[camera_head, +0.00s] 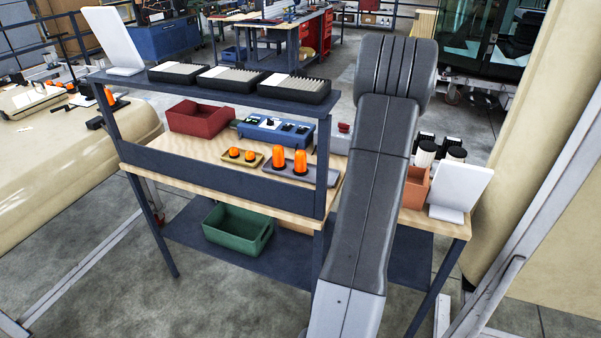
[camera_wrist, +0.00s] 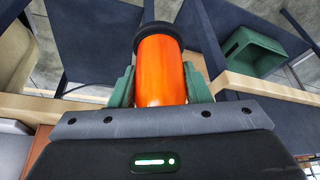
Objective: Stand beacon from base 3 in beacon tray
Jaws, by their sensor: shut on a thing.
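My gripper (camera_wrist: 160,86) is shut on an orange beacon with a black base (camera_wrist: 162,68); its green fingers press on both sides of the beacon. The black base is at the top of the wrist view, away from my palm. In the head view my arm hides the gripper and this beacon. A grey tray (camera_head: 318,178) on the wooden trolley top holds two tall orange beacons (camera_head: 279,157), both upright. A small tan tray (camera_head: 231,163) to its left holds two short orange lights (camera_head: 250,156).
A red bin (camera_head: 198,118) and a blue control box (camera_head: 270,131) stand behind the trays. A dark upper shelf (camera_head: 225,92) carries several black trays. A green bin (camera_head: 238,230) sits on the lower shelf. An orange-brown box (camera_head: 415,187) and a white panel (camera_head: 460,190) stand at right.

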